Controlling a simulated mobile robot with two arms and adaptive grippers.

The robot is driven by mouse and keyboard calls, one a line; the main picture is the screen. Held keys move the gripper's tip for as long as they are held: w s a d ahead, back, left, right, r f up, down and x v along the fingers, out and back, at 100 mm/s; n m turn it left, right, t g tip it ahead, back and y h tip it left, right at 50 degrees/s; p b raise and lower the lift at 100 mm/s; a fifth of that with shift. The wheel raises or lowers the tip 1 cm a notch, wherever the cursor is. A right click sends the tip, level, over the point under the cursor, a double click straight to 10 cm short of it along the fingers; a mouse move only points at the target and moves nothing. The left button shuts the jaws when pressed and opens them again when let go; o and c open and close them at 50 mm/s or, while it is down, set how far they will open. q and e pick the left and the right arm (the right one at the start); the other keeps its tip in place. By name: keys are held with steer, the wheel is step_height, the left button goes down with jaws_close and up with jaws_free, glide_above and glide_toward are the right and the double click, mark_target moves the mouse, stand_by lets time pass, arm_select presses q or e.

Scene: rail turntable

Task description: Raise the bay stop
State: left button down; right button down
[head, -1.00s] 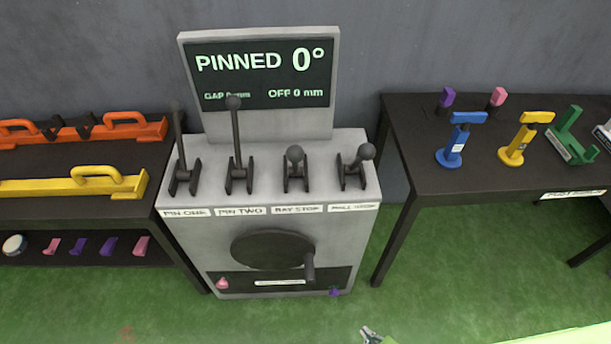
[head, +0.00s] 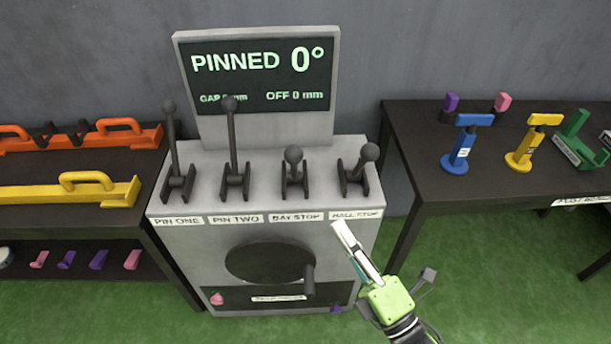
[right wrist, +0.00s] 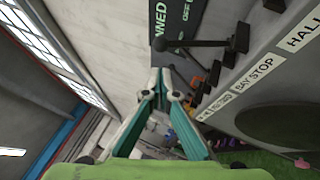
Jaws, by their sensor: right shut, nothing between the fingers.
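The bay stop lever (head: 294,172) is the third from the left on the grey console (head: 200,245). It is short, dark and ball-topped, lower than the two upright pin levers, above the "BAY STOP" label (head: 294,217). My right gripper (head: 341,230) is shut and empty, in front of the console by the "HALL STOP" label, below and right of the bay stop lever and apart from it. In the right wrist view, the shut fingertips (right wrist: 160,76) point along the console, with a dark lever by the "BAY STOP" label (right wrist: 254,72). My left gripper is out of view.
The hall stop lever (head: 362,165) stands just right of the bay stop lever. Pin one (head: 174,150) and pin two (head: 233,150) levers stand left. A crank wheel (head: 265,262) is on the front. The screen (head: 257,75) reads "PINNED 0°". Tables flank the console.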

mark_target(298, 162)
steer(key=shift+w, duration=0.1)
steer(key=p+x, duration=0.3)
steer(key=x, duration=0.9)
steer(key=shift+w+a+r+p, duration=0.15)
steer(key=shift+r+p, duration=0.1)
steer(key=shift+p, duration=0.1)
steer(key=shift+w+a+r, duration=0.1)
steer(key=shift+w+a, duration=0.25)
steer(key=shift+w, duration=0.3)
steer(key=shift+r+p, duration=0.1)
steer(key=shift+p, duration=0.2)
